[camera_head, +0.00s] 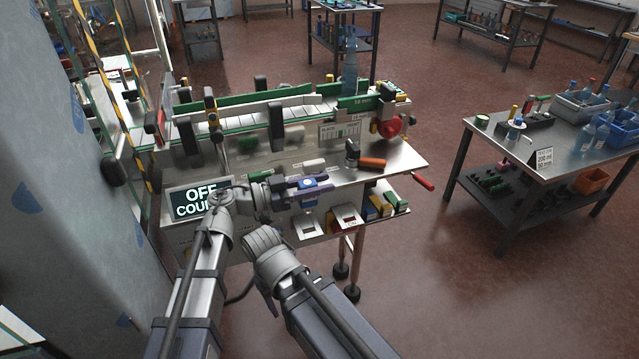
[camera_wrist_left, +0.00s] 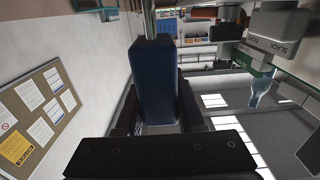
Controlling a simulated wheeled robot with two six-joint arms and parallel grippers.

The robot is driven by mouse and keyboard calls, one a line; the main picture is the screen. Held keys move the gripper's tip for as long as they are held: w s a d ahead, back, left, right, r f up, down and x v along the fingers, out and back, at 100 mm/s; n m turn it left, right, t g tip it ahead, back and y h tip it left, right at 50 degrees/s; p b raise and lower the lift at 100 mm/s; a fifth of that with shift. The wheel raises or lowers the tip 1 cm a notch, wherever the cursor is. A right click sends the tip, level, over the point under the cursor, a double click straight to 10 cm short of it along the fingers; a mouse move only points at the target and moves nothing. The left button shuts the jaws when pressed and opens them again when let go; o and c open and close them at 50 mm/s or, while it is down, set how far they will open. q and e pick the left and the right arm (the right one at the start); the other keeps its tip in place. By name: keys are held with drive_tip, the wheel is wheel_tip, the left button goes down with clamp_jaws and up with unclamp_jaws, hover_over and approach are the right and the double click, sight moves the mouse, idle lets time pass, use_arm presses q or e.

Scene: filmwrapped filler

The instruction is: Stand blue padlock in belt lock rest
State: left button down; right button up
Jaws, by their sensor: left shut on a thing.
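The blue padlock (camera_head: 308,183) is held out in front of the conveyor bench. My left gripper (camera_head: 298,190) is shut on it, with a dark finger on each side. In the left wrist view the padlock's dark blue body (camera_wrist_left: 156,82) stands between the fingers of my left gripper (camera_wrist_left: 158,112). The padlock is apart from the bench top in the wrist view, with the room behind it. My right arm ends below the left gripper; its fingers do not show. I cannot single out the belt lock rest.
The bench holds a green-edged conveyor (camera_head: 250,119), a red handwheel (camera_head: 390,126) and an orange-handled tool (camera_head: 372,163). A display (camera_head: 198,199) reads OFF. A bottle (camera_head: 349,65) stands on the belt. A side table (camera_head: 500,150) stands right, across open floor.

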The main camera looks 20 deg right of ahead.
use_arm(q)
drive_tip(key=shift+f+b, duration=4.3)
drive_tip(key=shift+f, duration=0.15)
drive_tip(key=shift+f+b, duration=0.3)
drive_tip(key=shift+c, duration=2.2)
unclamp_jaws()
drive_tip(key=shift+a, duration=0.1)
drive_tip(key=a, duration=0.7)
drive_tip(key=shift+s+a, duration=0.15)
drive_tip(key=shift+a, duration=0.15)
